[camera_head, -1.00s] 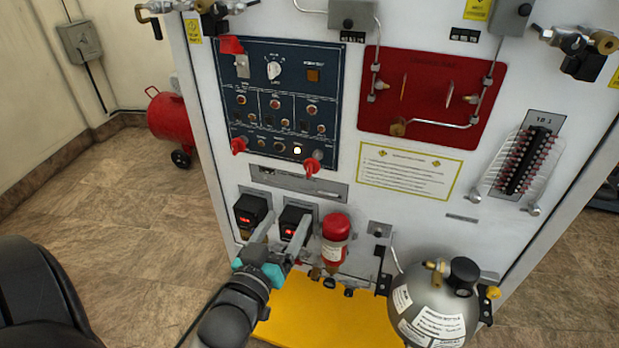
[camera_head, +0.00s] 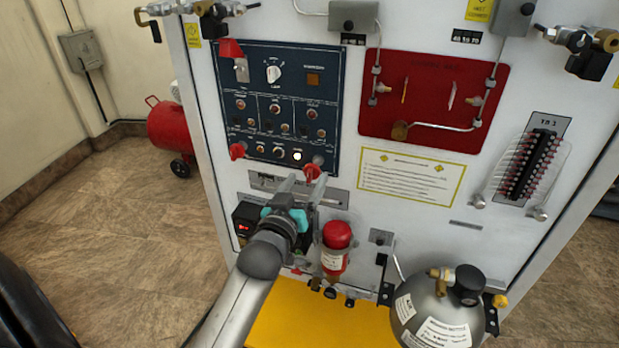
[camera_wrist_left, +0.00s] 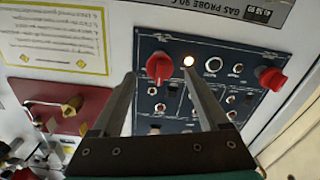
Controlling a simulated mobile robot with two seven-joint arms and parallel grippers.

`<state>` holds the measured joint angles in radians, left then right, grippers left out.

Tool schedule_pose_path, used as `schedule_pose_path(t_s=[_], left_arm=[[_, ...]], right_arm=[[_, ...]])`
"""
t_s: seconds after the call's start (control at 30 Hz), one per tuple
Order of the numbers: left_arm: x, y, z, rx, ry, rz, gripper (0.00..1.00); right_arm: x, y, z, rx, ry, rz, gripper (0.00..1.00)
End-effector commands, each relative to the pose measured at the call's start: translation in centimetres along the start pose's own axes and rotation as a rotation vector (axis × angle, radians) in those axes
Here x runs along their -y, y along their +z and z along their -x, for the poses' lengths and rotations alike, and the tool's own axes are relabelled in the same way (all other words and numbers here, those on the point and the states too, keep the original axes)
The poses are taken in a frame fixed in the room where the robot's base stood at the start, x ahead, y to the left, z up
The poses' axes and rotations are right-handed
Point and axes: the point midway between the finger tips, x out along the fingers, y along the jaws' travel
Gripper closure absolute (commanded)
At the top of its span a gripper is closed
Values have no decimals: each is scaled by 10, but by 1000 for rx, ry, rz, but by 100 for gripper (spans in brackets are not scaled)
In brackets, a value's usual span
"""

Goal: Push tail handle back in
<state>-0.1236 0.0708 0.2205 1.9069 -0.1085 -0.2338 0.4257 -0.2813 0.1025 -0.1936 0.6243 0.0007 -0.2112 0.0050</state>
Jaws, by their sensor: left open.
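Red handles stick out of the dark blue control panel (camera_head: 255,110): a lower right one (camera_head: 312,172), a lower left one (camera_head: 237,151) and a top left one (camera_head: 230,47). I cannot read which is labelled tail. My left gripper (camera_head: 303,180) is open and empty, its fingers pointing up at the lower right handle. In the left wrist view, where the panel appears upside down, this handle (camera_wrist_left: 159,68) shows between the two fingers (camera_wrist_left: 158,76), nearer the left one. I cannot tell whether they touch it. The other lower handle (camera_wrist_left: 271,78) shows at the right.
A lit white button (camera_head: 297,156) is close beside the lower right handle. Below are a black display box (camera_head: 244,222), a red-topped cylinder (camera_head: 336,236) and a grey tank (camera_head: 437,310). A red plate with pipes (camera_head: 430,75) is at the right.

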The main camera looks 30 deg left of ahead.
Motion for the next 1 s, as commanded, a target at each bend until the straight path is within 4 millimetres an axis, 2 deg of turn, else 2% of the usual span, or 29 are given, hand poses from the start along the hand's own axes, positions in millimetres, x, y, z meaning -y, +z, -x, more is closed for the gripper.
schedule_pose_path(t_s=[0.1,0.23,0.63,1.0], left_arm=[[0,0,-15,-1,1,-1,22],[0,0,-25,0,1,-1,22],[0,0,-30,1,0,0,22],[0,0,-29,1,0,0,64]], right_arm=[[-2,-5,-5,-9,3,-2,50],[-3,-8,-6,-15,4,-3,50],[-3,-8,-7,-15,4,-3,50],[-2,-6,-7,-12,3,-2,50]])
